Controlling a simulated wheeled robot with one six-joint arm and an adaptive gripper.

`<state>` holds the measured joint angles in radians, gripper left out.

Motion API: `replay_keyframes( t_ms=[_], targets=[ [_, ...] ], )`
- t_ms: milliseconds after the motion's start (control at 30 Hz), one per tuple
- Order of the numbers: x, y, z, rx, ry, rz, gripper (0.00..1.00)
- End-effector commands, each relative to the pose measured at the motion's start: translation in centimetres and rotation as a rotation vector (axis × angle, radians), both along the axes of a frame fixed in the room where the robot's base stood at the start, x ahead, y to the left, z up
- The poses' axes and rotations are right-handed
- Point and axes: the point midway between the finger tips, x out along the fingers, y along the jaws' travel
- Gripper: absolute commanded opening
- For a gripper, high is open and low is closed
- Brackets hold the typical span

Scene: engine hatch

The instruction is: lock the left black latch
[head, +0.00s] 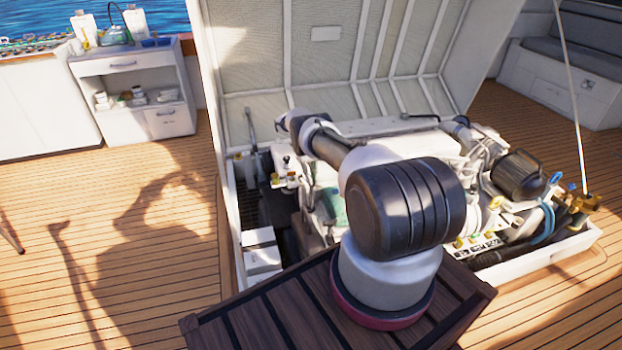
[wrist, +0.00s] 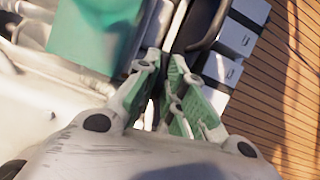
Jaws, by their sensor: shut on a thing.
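In the wrist view my gripper (wrist: 164,66) points away from the camera, its two green-padded fingers close together. Between the fingertips is a narrow dark piece (wrist: 157,100), which appears to be part of the left black latch; the fingers hide most of it. I cannot tell the latch's angle or whether it is engaged. A curved black bar (wrist: 207,28) shows just right of the fingers. In the head view my arm covers much of the engine bay, and the gripper and latch cannot be made out clearly.
The open engine hatch lid (head: 325,50) stands behind the bay. The white engine (head: 385,150), with hoses and a black cylinder (head: 519,175), fills the bay. White boxes (head: 260,250) sit at its left edge, close to the fingers. Wooden deck (head: 120,260) lies clear at left.

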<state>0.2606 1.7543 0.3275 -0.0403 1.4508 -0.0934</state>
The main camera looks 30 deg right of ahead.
Motion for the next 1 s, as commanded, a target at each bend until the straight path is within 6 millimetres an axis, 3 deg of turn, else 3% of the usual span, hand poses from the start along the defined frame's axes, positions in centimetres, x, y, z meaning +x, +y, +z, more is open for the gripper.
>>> replay_keyframes(
  t_ms=[300,833,900,1000],
  targets=[
    [-0.03,-0.03,0.02,0.0,-0.001,-0.118,0.0],
    [-0.07,-0.01,0.07,-0.001,0.001,-0.143,0.0],
    [-0.08,-0.02,0.06,0.0,0.001,-0.142,0.2],
    [-0.07,-0.02,0.05,0.0,0.001,-0.142,0.32]
  ],
)
